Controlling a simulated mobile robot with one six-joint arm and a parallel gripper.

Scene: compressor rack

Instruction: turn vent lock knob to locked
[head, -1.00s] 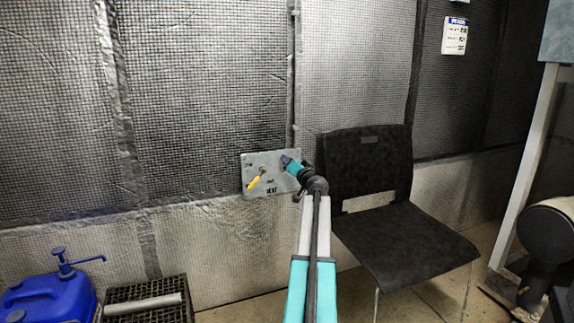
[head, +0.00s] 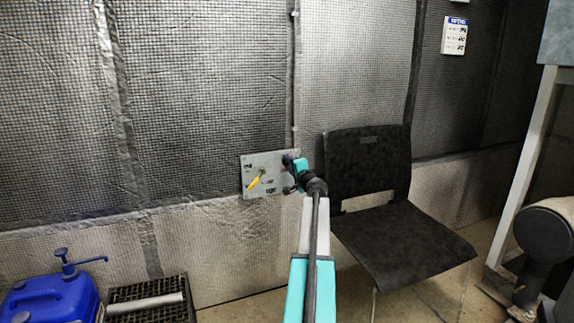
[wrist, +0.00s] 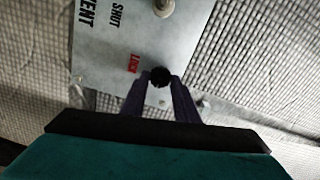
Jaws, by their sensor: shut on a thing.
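The metal vent panel (head: 252,160) is mounted on the padded wall, and it fills the upper middle of the wrist view (wrist: 95,45). It carries the words VENT and SHUT and a red LOCK label (wrist: 133,63). The small black vent lock knob (wrist: 159,77) is beside that label. My gripper (wrist: 160,82) has its purple fingers on both sides of the knob and is shut on it. In the head view my gripper (head: 288,161) is at the panel's right edge, where it largely hides the knob. The knob's pointing direction cannot be made out.
A yellow-handled lever (head: 255,181) is on the panel's left half; its pivot (wrist: 162,7) shows in the wrist view. A black chair (head: 372,185) stands close to the right of my arm. A blue canister (head: 50,298) and a black crate (head: 150,309) sit lower left.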

